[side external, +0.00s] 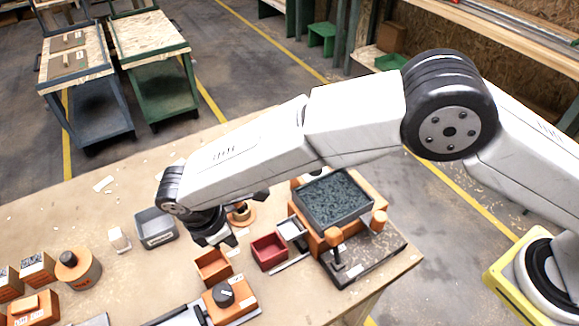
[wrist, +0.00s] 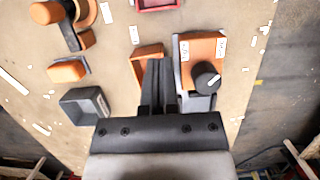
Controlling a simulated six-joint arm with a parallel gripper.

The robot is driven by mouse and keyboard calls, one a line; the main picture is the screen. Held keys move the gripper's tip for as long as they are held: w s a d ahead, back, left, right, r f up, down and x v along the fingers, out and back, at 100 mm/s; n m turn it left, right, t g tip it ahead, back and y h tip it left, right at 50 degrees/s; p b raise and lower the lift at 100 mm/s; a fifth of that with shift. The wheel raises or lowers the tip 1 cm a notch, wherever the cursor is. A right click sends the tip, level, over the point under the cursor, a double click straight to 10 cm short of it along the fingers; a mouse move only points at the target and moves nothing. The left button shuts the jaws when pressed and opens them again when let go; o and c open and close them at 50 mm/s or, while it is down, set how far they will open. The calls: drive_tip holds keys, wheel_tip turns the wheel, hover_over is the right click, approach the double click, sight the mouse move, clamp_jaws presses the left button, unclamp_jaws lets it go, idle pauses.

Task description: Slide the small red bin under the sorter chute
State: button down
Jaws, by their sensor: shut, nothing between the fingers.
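The small red bin (side external: 269,252) sits on the table in front of the sorter (side external: 309,237), and its edge shows at the top of the wrist view (wrist: 158,6). A small pale grey chute (side external: 291,229) juts from the sorter's left side. The bin is just left of and below it in the side view; I cannot tell whether they touch. My gripper (side external: 230,241) is shut and empty, up and left of the red bin. In the wrist view its fingers (wrist: 158,62) point over the orange bin (wrist: 146,52), partly covering it.
The orange bin (side external: 212,268) stands left of the red bin. A grey bin (side external: 157,229) is farther left. An orange box with a black knob (side external: 224,294) is in front. The sorter holds a tray of dark granules (side external: 335,197). A thin strip (side external: 289,263) lies by the red bin.

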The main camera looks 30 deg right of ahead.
approach(257, 261)
drive_tip(key=shift+x, duration=2.65)
drive_tip(key=shift+d, duration=1.7)
drive_tip(key=shift+f, duration=0.1)
drive_tip(key=v, duration=1)
